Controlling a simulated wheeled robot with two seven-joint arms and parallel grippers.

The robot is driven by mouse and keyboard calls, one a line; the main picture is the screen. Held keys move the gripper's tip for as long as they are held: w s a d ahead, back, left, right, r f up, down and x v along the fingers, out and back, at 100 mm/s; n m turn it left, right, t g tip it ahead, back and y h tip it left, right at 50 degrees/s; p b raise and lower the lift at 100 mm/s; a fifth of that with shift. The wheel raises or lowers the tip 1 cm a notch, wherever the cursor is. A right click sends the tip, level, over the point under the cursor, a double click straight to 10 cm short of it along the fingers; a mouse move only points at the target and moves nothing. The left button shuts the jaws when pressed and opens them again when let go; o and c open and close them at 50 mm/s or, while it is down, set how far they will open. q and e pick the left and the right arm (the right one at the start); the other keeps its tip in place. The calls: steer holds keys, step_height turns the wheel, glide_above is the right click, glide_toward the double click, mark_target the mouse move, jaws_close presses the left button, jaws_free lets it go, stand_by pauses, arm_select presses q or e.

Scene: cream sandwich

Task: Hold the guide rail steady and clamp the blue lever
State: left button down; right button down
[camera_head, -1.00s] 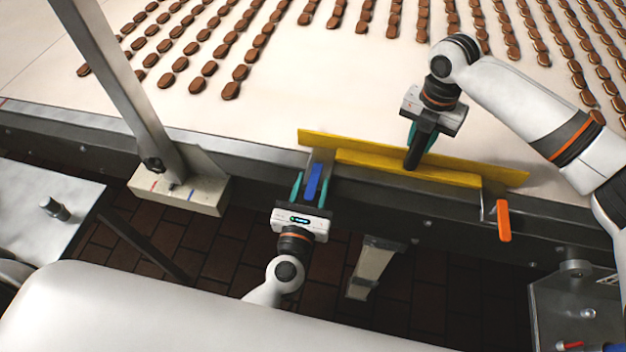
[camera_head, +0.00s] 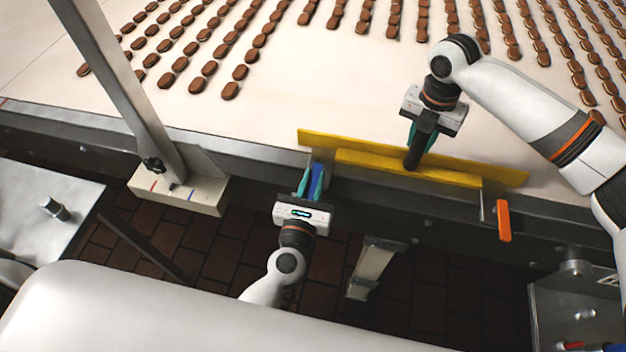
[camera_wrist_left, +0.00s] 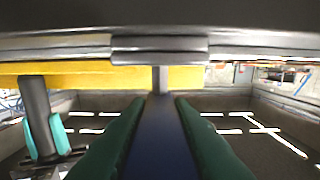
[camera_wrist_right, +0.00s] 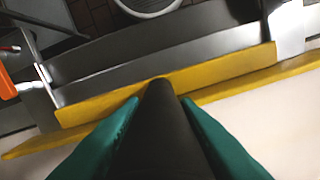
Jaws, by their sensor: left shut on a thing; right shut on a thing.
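The yellow guide rail (camera_head: 460,172) lies along the near edge of the conveyor in the head view. My right gripper (camera_head: 413,150) is shut on a black upright handle (camera_head: 414,157) on the rail; the right wrist view shows the handle (camera_wrist_right: 163,130) between its teal fingers. The blue lever (camera_head: 316,181) hangs at the rail's left end. My left gripper (camera_head: 311,183) is shut on it from the near side. In the left wrist view the lever (camera_wrist_left: 160,140) fills the space between the teal fingers. An orange lever (camera_head: 503,220) hangs at the rail's right end, untouched.
The cream belt (camera_head: 330,85) carries rows of brown biscuits (camera_head: 230,90) beyond the rail. A metal table (camera_head: 50,215) is at far left.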

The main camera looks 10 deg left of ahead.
arm_select(q)
steer(key=shift+a+m+h, duration=0.1)
steer(key=shift+m+h, duration=0.2)
steer(key=shift+h, duration=0.2)
steer(key=m+g+h, duration=0.1)
steer(key=m+h, duration=0.1)
steer(key=h, duration=0.1)
steer(key=a+m+g+h, duration=0.1)
steer(key=m+h, duration=0.1)
steer(key=h, duration=0.1)
steer(key=w+a+m+g+h, duration=0.1)
steer(key=m+h, duration=0.2)
steer(key=shift+r+g+h, duration=0.2)
steer(key=shift+g+h, duration=0.1)
steer(key=shift+h, duration=0.1)
steer(key=shift+w+a+m+g+h, duration=0.1)
steer(key=shift+m+g+h, duration=0.55)
steer(key=shift+h, duration=0.25)
steer(key=shift+a+g, duration=0.1)
steer(key=shift+g, duration=0.15)
steer(key=c, duration=1.3)
jaws_free()
steer(key=shift+a+f, duration=0.1)
